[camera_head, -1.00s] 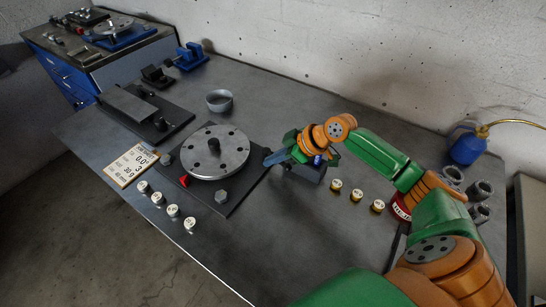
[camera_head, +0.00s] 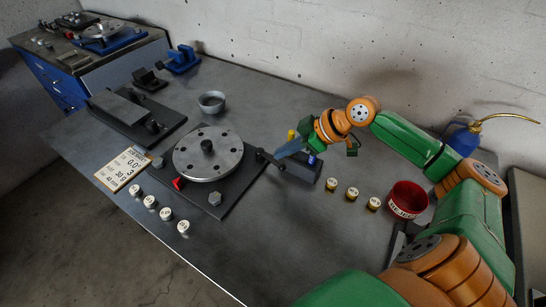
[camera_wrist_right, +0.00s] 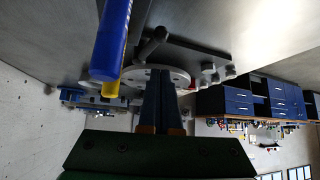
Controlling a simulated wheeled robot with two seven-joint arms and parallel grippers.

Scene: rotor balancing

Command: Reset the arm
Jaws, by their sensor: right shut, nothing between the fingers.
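My right gripper (camera_head: 279,156) is shut and empty, its thin grey fingers pointing left toward the rotor disc (camera_head: 222,161). In the right wrist view the shut fingers (camera_wrist_right: 161,105) stand in front of the disc (camera_wrist_right: 150,76). My right arm (camera_head: 415,140) reaches in from the lower right, bent, with the gripper over a dark block (camera_head: 308,171) that holds a yellow and a blue upright piece. The blue piece (camera_wrist_right: 112,38) looms close to the fingers in the wrist view. The grey disc lies on a black base plate. My left gripper is not in view.
Several pale weights (camera_head: 166,214) line the left front, beside a reading card (camera_head: 123,168). Several brass weights (camera_head: 352,193) and a red bowl (camera_head: 407,199) sit to the right. A blue oil can (camera_head: 463,141) stands at the back right. The front middle is clear.

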